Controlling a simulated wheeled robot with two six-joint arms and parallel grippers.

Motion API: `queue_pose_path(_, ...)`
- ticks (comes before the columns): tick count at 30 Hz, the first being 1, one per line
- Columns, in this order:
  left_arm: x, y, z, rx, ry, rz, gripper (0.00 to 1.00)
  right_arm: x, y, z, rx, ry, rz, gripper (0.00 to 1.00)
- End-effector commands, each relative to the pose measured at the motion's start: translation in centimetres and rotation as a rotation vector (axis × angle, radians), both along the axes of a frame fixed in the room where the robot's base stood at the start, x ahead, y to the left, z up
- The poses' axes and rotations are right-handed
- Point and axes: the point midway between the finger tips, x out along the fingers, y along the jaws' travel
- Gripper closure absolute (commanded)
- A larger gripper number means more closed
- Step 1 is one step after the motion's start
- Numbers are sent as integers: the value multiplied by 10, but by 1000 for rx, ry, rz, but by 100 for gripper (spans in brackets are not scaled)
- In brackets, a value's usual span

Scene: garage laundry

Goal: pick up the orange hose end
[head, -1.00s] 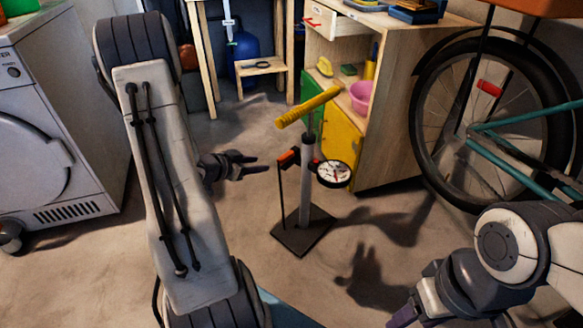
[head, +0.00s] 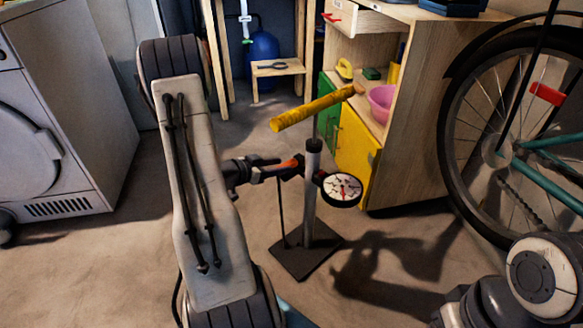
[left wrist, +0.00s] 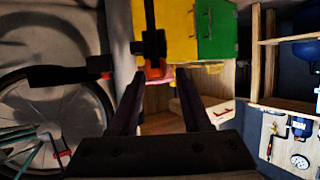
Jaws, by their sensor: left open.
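The orange hose end (head: 291,164) sits at the left side of the floor pump (head: 309,205), partway up its grey barrel. My left gripper (head: 278,168) is open, level with the hose end and close to it from the left. In the left wrist view the orange hose end (left wrist: 153,71) shows ahead, between the tips of the two dark fingers (left wrist: 160,75). I cannot tell whether the fingers touch it. The pump stands upright with a yellow handle (head: 308,110) and a round gauge (head: 342,188). My right arm shows at the lower right, its fingers out of the picture.
A wooden cabinet (head: 411,120) with yellow and green doors stands behind the pump. A bicycle (head: 530,150) is at the right. A white washer or dryer (head: 85,110) is at the left. A small wooden stool (head: 282,69) stands at the back. Floor around the pump's base is clear.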

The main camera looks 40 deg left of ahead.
Motion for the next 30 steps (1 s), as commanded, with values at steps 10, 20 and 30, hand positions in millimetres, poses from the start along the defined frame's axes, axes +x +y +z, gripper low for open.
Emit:
queue_pose_path(10,40,-11,-16,2,-1,-3,52,0,0,-37,0,0,0,42)
queue_pose_path(20,47,-11,-15,0,0,1,52,0,0,-38,0,0,0,42)
queue_pose_path(30,46,-10,-15,0,0,1,100,0,0,-38,0,0,0,42)
